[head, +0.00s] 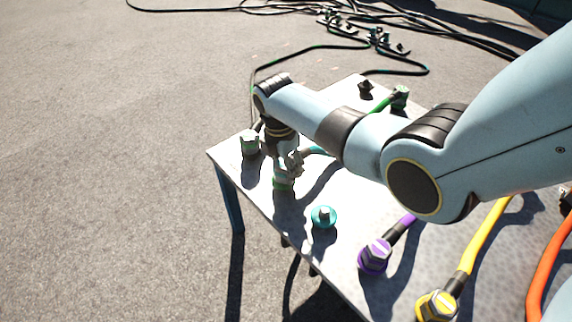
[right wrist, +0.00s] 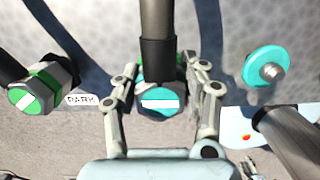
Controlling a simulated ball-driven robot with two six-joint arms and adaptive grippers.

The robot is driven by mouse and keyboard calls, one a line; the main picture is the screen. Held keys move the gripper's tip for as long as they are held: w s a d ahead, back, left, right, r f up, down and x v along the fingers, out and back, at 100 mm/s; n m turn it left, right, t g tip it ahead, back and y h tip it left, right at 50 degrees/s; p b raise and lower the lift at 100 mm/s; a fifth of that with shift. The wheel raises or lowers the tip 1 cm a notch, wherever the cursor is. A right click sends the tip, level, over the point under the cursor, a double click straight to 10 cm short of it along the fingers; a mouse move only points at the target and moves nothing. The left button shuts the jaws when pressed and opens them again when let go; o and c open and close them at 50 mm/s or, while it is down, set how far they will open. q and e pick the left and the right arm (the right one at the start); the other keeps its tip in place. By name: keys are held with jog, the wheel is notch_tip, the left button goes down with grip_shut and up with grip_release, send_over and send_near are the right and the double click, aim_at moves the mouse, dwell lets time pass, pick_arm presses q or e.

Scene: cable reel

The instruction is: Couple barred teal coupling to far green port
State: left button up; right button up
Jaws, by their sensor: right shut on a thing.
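My right gripper (head: 288,168) is shut on the teal coupling, at the left part of the table. In the right wrist view the teal coupling (right wrist: 160,98) sits between the fingers (right wrist: 162,100), its white bar level across its face. A black sleeve and cable rise from it in that picture. Green (head: 283,184) shows just below the gripper in the head view, apparently a green port under the coupling; whether the coupling is seated on it cannot be told. My left gripper is not in view.
A green barred coupling (head: 249,142) stands left of the gripper, by a "DARK" label (right wrist: 82,99). An open teal port (head: 323,216) lies nearer. Purple (head: 375,257) and yellow (head: 437,305) couplings line the front edge. Another green fitting (head: 400,97) stands at the back.

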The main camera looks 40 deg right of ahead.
jog(key=shift+f, duration=0.25)
jog(key=o, duration=1.4)
jog(key=shift+c, duration=0.2)
jog(key=r, duration=0.4)
jog(key=a+r, duration=0.1)
jog(key=r, duration=0.7)
jog(key=shift+a, duration=0.2)
